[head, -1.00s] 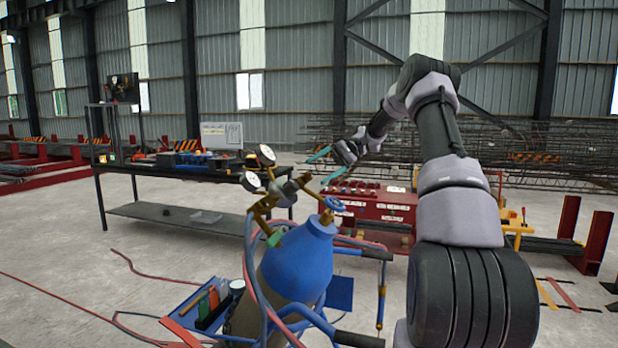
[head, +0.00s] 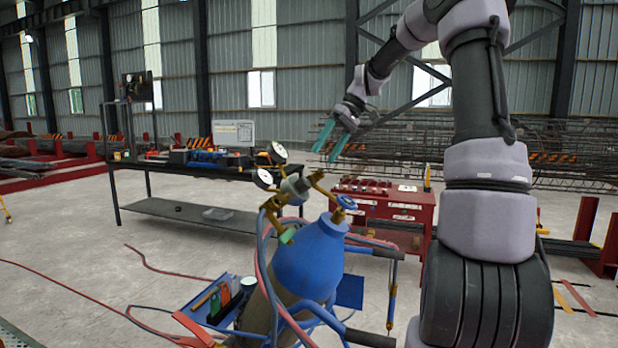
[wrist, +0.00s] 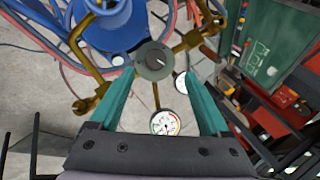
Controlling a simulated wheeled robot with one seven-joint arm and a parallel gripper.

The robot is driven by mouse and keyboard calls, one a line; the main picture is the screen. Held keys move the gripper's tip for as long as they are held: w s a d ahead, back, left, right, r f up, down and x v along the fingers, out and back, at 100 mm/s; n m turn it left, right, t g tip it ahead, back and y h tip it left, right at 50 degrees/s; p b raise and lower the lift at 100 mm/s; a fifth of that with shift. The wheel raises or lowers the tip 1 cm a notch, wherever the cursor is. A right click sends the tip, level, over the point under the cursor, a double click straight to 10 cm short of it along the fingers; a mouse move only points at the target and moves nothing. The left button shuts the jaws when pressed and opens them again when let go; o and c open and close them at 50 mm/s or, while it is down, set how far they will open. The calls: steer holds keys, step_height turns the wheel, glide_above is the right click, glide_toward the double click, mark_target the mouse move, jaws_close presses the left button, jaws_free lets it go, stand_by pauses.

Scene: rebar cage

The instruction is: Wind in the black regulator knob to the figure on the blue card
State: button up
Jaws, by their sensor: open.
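The regulator knob (wrist: 155,60) is a dark round disc with a pale mark on its face, in the upper middle of the wrist view. The regulator (head: 296,187) sits on brass fittings above the blue cylinder (head: 310,262). Two white dial gauges flank it, one near the bottom of the wrist view (wrist: 165,123) and one to its right (wrist: 182,83). My gripper (head: 327,150) is open and empty, its teal fingers pointing down, above and right of the regulator in the head view. In the wrist view the knob appears between and beyond the fingertips (wrist: 159,72), apart from them. I cannot make out a blue card.
Red and blue hoses (head: 262,270) loop beside the cylinder. A blue tool tray (head: 225,310) is at its left. A dark workbench (head: 190,212) and a red cabinet (head: 385,208) stand behind. The floor to the left is open, with hoses lying on it.

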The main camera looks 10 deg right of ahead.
mark_target(306, 180)
steer(key=a+f+n+t+h, duration=0.1)
steer(key=a+f, duration=0.1)
steer(key=a+f+n+t, duration=0.1)
steer(key=f, duration=0.2)
steer(key=a+f+n+h, duration=0.1)
steer(key=a+f, duration=0.1)
steer(key=f, duration=0.1)
steer(key=shift+w+a+n+t+h, duration=0.3)
steer(key=shift+w+a+t, duration=0.05)
steer(key=shift+t, duration=0.05)
steer(key=shift+c, duration=0.3)
jaws_close()
steer(key=shift+o, duration=0.3)
jaws_free()
